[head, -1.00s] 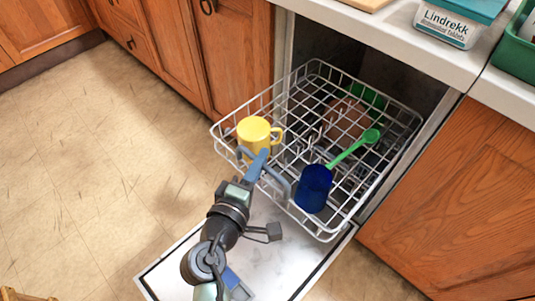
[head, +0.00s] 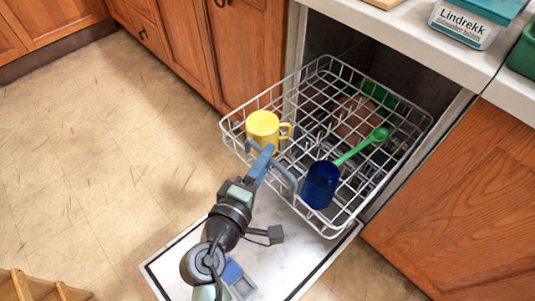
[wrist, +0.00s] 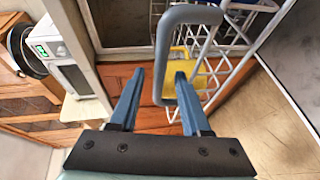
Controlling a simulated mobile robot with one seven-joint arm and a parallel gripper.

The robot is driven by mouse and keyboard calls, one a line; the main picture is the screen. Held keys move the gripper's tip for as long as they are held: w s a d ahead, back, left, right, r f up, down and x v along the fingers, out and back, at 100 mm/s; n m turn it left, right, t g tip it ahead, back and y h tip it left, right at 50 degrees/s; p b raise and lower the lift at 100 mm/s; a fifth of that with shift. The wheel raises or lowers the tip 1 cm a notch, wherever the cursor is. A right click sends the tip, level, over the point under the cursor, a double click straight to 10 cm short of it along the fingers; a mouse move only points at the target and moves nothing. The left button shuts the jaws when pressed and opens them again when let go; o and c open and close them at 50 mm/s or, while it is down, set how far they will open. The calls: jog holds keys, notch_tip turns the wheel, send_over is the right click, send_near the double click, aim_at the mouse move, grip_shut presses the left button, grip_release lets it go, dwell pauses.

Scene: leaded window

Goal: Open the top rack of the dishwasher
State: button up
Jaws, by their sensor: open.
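The dishwasher's top rack (head: 337,233) is a white wire basket, pulled well out over the lowered door (head: 185,262). A grey-blue loop handle (head: 289,180) is on its front side; the handle (wrist: 188,13) also shows large in the wrist view. My gripper (head: 266,156) is at this handle. In the wrist view its two blue fingers (wrist: 160,74) are apart, with one leg of the loop appearing between the tips. I cannot tell whether they touch it. The rack holds a yellow mug (head: 263,127), a dark blue cup (head: 319,187) and a green spoon (head: 362,147).
Wooden cabinets (head: 465,200) flank the dishwasher. A tablet box (head: 465,25) and a green bin (head: 523,50) stand on the counter (head: 400,27). The floor (head: 100,150) at left is open. A slatted wooden piece (head: 35,288) is at the lower left.

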jog(key=p+v, duration=0.1)
jog(key=v, duration=1)
jog(key=shift+s, duration=0.15)
jog(key=shift+r, duration=0.1)
jog(key=w+d+r+m+t+y, duration=0.1)
jog(key=w+r+m+t, duration=0.2)
jog(key=r, duration=0.5)
jog(key=w+r+m+y, duration=0.1)
jog(key=w+r+m, duration=0.1)
jog(key=w+r, duration=0.5)
jog(key=w+d+r+m+t+y, duration=0.1)
jog(key=w+r+m+t, duration=0.15)
jog(key=r, duration=0.75)
jog(key=s+r+m+t+y, duration=0.2)
jog(key=s+r+t, duration=0.25)
jog(key=r, duration=0.85)
jog(key=s+r+m+t+y, duration=0.25)
jog(key=s+r, duration=0.35)
jog(key=r, duration=0.7)
notch_tip(320, 180, up, 31)
jog(key=p, duration=3)
jog(key=shift+s+d+n+t+p, duration=0.25)
jog(key=shift+d+n+t+p, duration=0.05)
jog(key=shift+t, duration=0.15)
